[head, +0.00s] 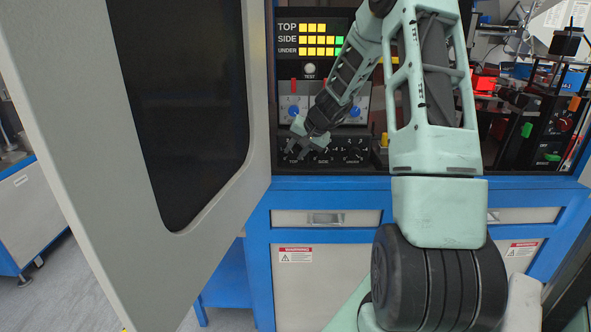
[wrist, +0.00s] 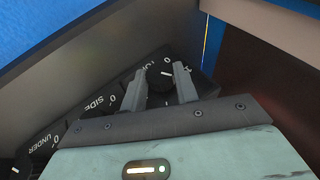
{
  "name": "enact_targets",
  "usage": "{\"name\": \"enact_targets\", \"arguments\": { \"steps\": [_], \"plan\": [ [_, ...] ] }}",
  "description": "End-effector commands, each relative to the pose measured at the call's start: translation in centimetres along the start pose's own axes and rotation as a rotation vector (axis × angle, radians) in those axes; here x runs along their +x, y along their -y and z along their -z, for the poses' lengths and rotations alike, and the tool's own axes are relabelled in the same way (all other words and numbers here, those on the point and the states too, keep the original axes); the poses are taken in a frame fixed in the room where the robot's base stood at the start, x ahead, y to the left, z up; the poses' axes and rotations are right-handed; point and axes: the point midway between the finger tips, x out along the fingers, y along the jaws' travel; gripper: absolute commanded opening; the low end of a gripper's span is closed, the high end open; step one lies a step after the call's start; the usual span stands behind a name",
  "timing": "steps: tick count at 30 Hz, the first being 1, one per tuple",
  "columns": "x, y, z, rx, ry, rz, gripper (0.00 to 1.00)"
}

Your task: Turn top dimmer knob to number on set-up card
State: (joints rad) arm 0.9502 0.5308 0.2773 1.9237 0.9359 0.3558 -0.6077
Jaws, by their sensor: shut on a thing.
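The top dimmer knob (wrist: 158,84) is a black round knob with a short white mark, which points to the right in the wrist view. My gripper (wrist: 160,80) is shut on it, one grey finger on each side. Most numbers around the top knob are hidden or too small to read. I cannot make out a set-up card.
Above is a display (head: 312,40) with yellow and green bars labelled TOP, SIDE and UNDER, and a TEST button (head: 310,69) below it. The open grey cabinet door (head: 215,215) stands close on the left. A blue frame edge (head: 400,184) runs below the panel.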

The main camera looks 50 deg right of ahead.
Motion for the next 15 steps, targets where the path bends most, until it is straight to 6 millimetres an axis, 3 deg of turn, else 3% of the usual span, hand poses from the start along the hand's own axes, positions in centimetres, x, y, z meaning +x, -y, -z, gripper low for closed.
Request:
{"name": "enact_targets", "arguments": {
  "steps": [1, 15],
  "plan": [
    [0.77, -0.7, -0.27, 0.008, -0.003, 0.018, 0.07],
    [0.35, -0.6, -0.14, 0.064, 0.0, 0.151, 0.07]
  ]
}}
